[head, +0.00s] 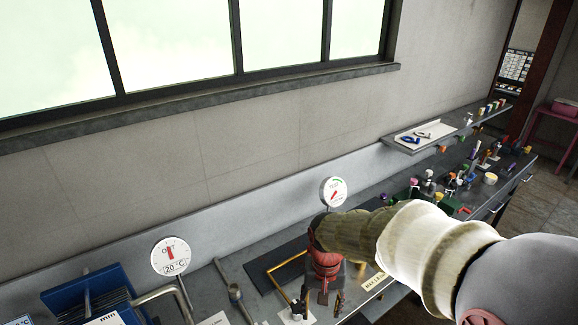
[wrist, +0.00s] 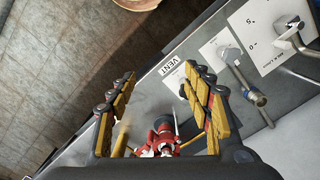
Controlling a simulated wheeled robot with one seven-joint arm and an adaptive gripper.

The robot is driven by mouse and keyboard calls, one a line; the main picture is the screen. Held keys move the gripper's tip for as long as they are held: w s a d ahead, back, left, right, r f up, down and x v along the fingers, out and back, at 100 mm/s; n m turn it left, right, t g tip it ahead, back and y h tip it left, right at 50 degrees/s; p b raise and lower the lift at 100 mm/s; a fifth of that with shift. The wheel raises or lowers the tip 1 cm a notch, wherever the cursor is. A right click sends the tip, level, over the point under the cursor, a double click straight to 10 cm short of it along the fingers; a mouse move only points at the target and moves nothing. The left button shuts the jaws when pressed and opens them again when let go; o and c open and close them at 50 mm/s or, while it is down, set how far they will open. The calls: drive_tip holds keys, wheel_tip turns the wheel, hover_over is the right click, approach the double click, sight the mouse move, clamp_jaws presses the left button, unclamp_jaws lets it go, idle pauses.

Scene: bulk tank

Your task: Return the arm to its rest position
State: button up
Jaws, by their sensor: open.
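My arm, in a pale sleeve, reaches in from the right in the head view. My gripper (head: 322,297) hangs at its end, pointing down over the bench. In the wrist view my gripper (wrist: 160,76) shows two yellow-padded fingers spread wide apart, with nothing held between them. A red fitting with a dark top (wrist: 162,138) shows between and below the fingers. I cannot tell its distance from them. A white VENT label (wrist: 170,65) lies just beyond the fingertips.
A round gauge (head: 334,192) stands behind my gripper, and a temperature dial (head: 171,256) stands to the left. A blue rack (head: 85,297) is at lower left. Several small coloured items crowd the bench at right, below a shelf (head: 405,145). Open floor (wrist: 70,70) shows beside the bench.

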drive_tip(key=s+d+r+t+b, duration=0.3)
drive_tip(key=s+d+r+b, duration=0.1)
drive_tip(key=s, duration=0.3)
drive_tip(key=s+d+r+n+t+b, duration=0.1)
drive_tip(key=s+d+r+t+b, duration=0.2)
drive_tip(key=s, duration=0.5)
drive_tip(key=d+r+b, duration=0.1)
drive_tip(key=d+r, duration=0.1)
drive_tip(key=d, duration=0.1)
drive_tip(key=shift+s+d, duration=0.25)
drive_tip(key=shift+d, duration=0.05)
